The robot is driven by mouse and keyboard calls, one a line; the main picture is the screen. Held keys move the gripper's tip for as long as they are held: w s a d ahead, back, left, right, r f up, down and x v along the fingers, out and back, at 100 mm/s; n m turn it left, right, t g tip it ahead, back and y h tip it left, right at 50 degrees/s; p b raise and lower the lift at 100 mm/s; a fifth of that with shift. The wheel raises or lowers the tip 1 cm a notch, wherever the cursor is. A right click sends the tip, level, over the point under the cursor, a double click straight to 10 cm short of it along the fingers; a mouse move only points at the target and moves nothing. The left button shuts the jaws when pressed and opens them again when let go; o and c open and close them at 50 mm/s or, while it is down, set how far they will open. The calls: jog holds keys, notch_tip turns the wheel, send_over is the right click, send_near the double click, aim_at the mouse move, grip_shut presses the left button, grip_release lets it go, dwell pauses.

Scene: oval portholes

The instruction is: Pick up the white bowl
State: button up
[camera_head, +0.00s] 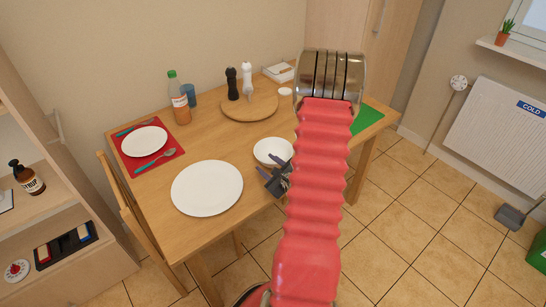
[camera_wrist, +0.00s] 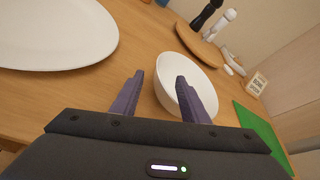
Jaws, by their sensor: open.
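The white bowl (camera_head: 271,150) sits upright on the wooden table, near the front edge, and looks empty. My gripper (camera_head: 269,176) is open at the near side of the bowl, beside its rim. In the wrist view the bowl (camera_wrist: 186,82) lies just ahead. The right finger of my gripper (camera_wrist: 156,98) overlaps the bowl's near wall in the picture, while the left finger is to the left of the bowl. I cannot tell whether a finger touches the bowl. My red arm hides part of the table to the right in the head view.
A large white plate (camera_head: 207,188) lies left of the bowl. A round wooden board (camera_head: 262,108) with two mills is behind it. A green mat (camera_head: 367,118) lies to the right. A bottle (camera_head: 179,100), a blue cup (camera_head: 190,95) and a small plate (camera_head: 144,141) stand farther left.

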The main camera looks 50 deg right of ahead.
jog(key=x, duration=0.5)
jog(key=shift+r, duration=0.1)
jog(key=shift+c, duration=0.2)
jog(key=shift+s, duration=0.1)
grip_shut()
dwell(0.4)
